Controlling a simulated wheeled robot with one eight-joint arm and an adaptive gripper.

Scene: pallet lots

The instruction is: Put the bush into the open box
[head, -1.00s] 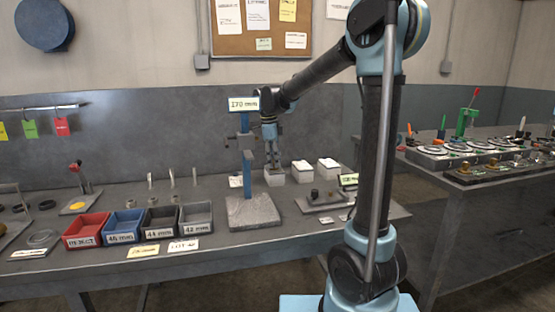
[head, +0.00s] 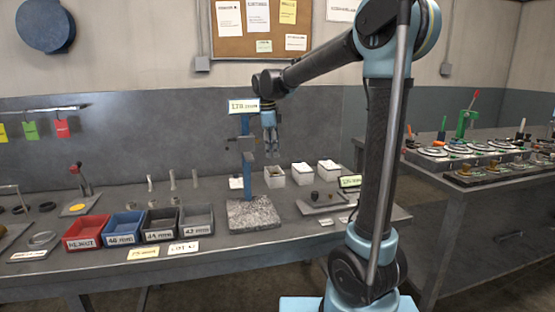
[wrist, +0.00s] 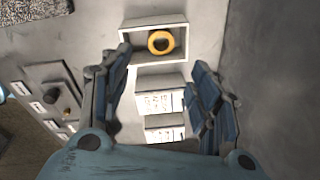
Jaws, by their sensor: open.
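The bush is a yellow-orange ring (wrist: 151,42) lying inside the open box (wrist: 133,52) in the wrist view, right of the middle of its floor. The open box is small and pale, and in the head view (head: 274,181) it stands on the bench behind the grey stone plate. The bush is too small to make out clearly there. My gripper (head: 271,153) is above the open box, pointing down, clear of it. In the wrist view my gripper's blue fingers (wrist: 160,100) are spread apart with nothing between them.
Two white-topped boxes (head: 302,173) (head: 328,170) stand right of the open box. A blue post stand (head: 248,170) with a sign rises close to my gripper's left. Red, blue, dark and grey bins (head: 87,230) line the front left. A low fixture (head: 318,203) stands front right.

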